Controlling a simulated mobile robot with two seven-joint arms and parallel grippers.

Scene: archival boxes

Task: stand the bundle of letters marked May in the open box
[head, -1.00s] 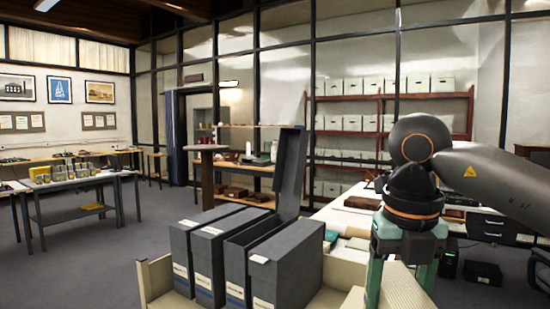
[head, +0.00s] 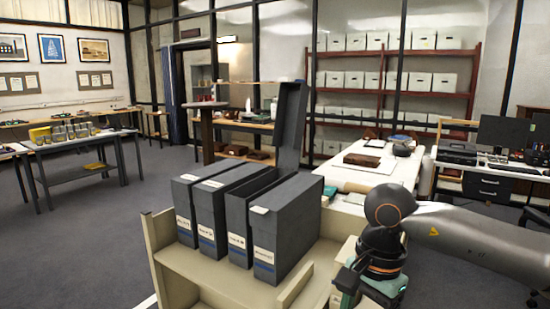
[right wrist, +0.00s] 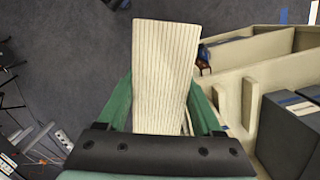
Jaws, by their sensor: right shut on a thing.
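The open box (head: 237,222) is the third grey upright box from the left on a cream cart, its lid (head: 291,125) raised behind it. In the right wrist view, my right gripper (right wrist: 163,90) is shut on a cream, finely lined bundle of letters (right wrist: 165,50), its green fingers on both sides. No May mark is readable on it. In the head view my right gripper (head: 352,284) is low, to the right of the boxes and apart from them; its fingers are partly cut off by the frame. My left gripper is not in view.
Closed grey boxes (head: 285,230) stand close on both sides of the open one. The cream cart (head: 215,284) has a raised rim; its edge (right wrist: 225,75) lies right of the bundle in the wrist view. A white table (head: 375,172) stands behind.

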